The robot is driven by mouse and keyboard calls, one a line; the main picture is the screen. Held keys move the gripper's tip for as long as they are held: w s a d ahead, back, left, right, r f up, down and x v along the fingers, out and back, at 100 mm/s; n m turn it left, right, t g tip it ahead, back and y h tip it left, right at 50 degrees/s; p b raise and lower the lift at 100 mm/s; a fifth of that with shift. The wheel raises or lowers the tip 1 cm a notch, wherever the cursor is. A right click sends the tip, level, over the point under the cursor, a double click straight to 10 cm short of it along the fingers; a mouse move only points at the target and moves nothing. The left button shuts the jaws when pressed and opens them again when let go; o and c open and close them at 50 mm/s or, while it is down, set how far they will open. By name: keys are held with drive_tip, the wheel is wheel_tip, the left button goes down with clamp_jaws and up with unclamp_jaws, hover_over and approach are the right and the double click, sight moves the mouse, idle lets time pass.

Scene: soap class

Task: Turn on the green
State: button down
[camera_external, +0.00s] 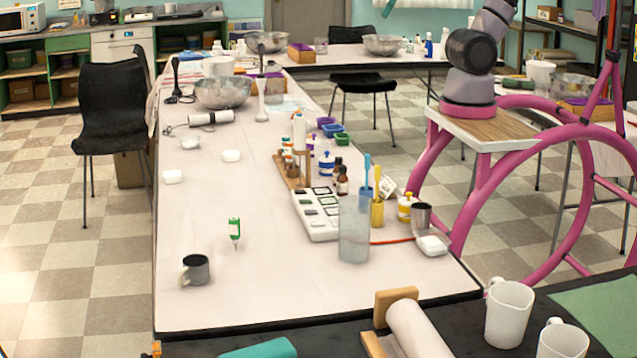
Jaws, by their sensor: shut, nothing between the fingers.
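Several green things show, and I cannot tell which one the task names. A small green and white bottle (235,229) stands on the long white table (190,315). A green tray (342,140) lies further back beside a blue one (331,130). A white box (317,215) with two rows of dark square switches lies right of the table's middle; a few look greenish, but they are too small to tell if any is lit. My gripper is out of view; my arm rises past the top edge at the right.
A metal mug (196,269) stands at the front left. The table's left middle is mostly free.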

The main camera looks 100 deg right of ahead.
drive_tip(key=w+f+g, duration=0.2)
drive_tip(key=w+f, duration=0.3)
drive_tip(key=w, duration=0.4)
drive_tip(key=n+g+h, duration=0.2)
drive_tip(key=n+g, duration=0.1)
drive_tip(key=n, duration=0.1)
hover_over(302, 201)
drive_tip(key=s, duration=0.2)
wheel_tip(302, 201, down, 30)
drive_tip(key=f, duration=0.1)
drive_tip(key=shift+w+f, duration=0.15)
drive_tip(key=shift+f, duration=0.1)
drive_tip(key=f, duration=0.4)
drive_tip(key=w+f, duration=0.1)
drive_tip(key=f, duration=0.8)
drive_tip(key=shift+w+f, duration=0.35)
drive_tip(key=shift+f, duration=0.05)
drive_tip(key=shift+f, duration=0.25)
drive_tip(key=shift+s, duration=0.1)
